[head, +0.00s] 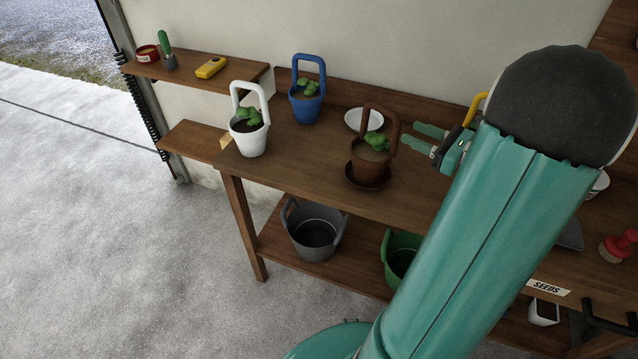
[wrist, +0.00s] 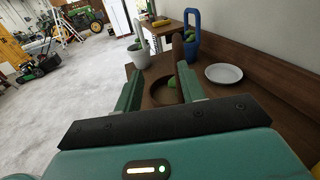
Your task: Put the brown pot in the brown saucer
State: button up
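The brown pot (head: 371,167) has a tall brown loop handle and a green plant. In the head view it stands upright on the brown saucer (head: 368,186) on the wooden bench, and looks to be inside its rim. My gripper (head: 411,132) is open and empty just right of the pot's handle, its two fingers pointing at it. No contact is visible. In the wrist view my gripper (wrist: 160,74) has its fingers spread, with part of the brown pot's area, the plant (wrist: 171,82) and a round brown rim, between and beyond them. Pot or saucer rim there is unclear.
A white saucer (head: 364,119) lies behind the brown pot. A blue pot (head: 307,104) and a white pot (head: 249,142) stand to the left on the bench. A grey bucket (head: 314,236) and a green bucket (head: 400,258) sit on the lower shelf. Bench between pots is clear.

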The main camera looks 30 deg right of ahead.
jog(key=a+r+n+g+y, duration=0.15)
jog(key=a+n+g, duration=1.15)
jog(key=a, duration=1.3)
jog(key=s+a+r+n+t+h, duration=0.2)
jog(key=s+a+n+h, duration=0.4)
jog(key=n, duration=1.2)
jog(key=shift+s+a+r+n+h, duration=0.35)
jog(key=shift+a+h, duration=0.4)
jog(key=shift+a, duration=0.35)
